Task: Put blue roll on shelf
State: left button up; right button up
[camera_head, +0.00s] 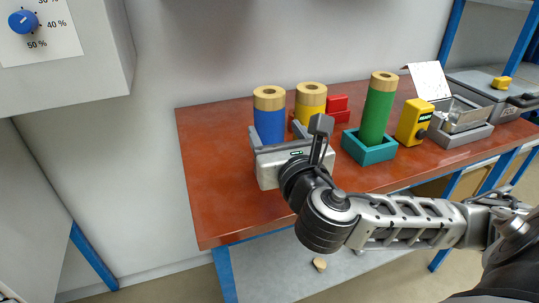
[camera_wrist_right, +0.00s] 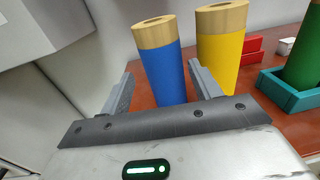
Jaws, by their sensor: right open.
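The blue roll (camera_head: 269,122) with a tan top stands upright on the red-brown shelf top, left of the yellow roll (camera_head: 308,100). In the right wrist view the blue roll (camera_wrist_right: 166,75) stands just beyond and partly between my right gripper's fingers. My right gripper (camera_head: 275,130) is open, its two fingers pointing at the blue roll, one on each side. Whether a finger touches the roll I cannot tell. The roll's lower part is partly hidden by the gripper in the head view. My left gripper is not in view.
A green roll (camera_head: 377,112) stands in a teal square holder (camera_head: 368,149). A red block (camera_head: 338,108), a yellow device (camera_head: 414,122) and a grey box (camera_head: 460,128) stand to the right. The red-brown surface (camera_head: 215,170) is clear at left. A grey lower shelf (camera_head: 285,270) lies beneath.

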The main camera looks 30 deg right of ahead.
aim_at(273, 124)
jog(key=b+x, duration=0.1)
jog(key=x, duration=0.2)
jog(key=shift+w+d+r, duration=0.1)
jog(key=x, duration=0.5)
jog(key=shift+d+r+p, duration=0.1)
jog(key=shift+r+p, duration=0.15)
jog(key=shift+p, duration=0.1)
jog(key=c, duration=1.2)
grip_shut()
jog(key=shift+r, duration=0.15)
